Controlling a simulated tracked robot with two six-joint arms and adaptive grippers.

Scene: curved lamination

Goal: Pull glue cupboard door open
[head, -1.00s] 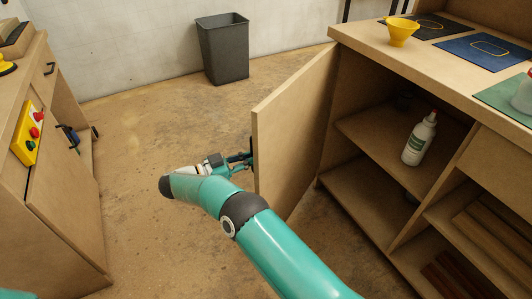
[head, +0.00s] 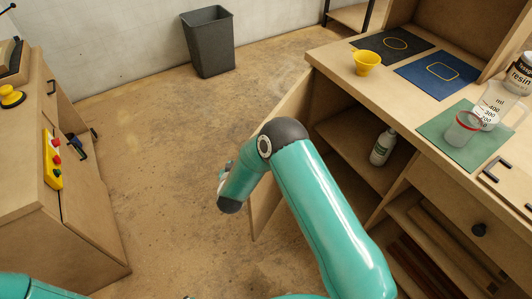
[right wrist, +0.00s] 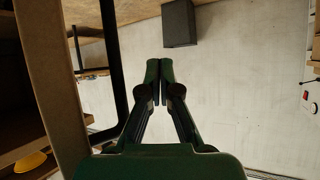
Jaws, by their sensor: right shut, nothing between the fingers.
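The glue cupboard door (head: 265,205) stands swung well out from the cupboard in the head view, partly hidden behind my right arm. Its edge (right wrist: 50,75) runs down the left of the right wrist view. The dark bar handle (right wrist: 115,65) is between that edge and my right gripper (right wrist: 160,65). The gripper is shut and empty, its fingertips together beside the bar and not around it. In the head view the fingers are mostly hidden behind the wrist. A white glue bottle (head: 382,148) stands on the upper shelf inside. My left gripper is out of view.
A grey bin (head: 208,42) stands by the wall. A bench with a yellow button box (head: 52,160) is at left. The worktop holds a yellow funnel (head: 367,63), mats and a measuring jug (head: 492,108). The floor (head: 150,130) between is clear.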

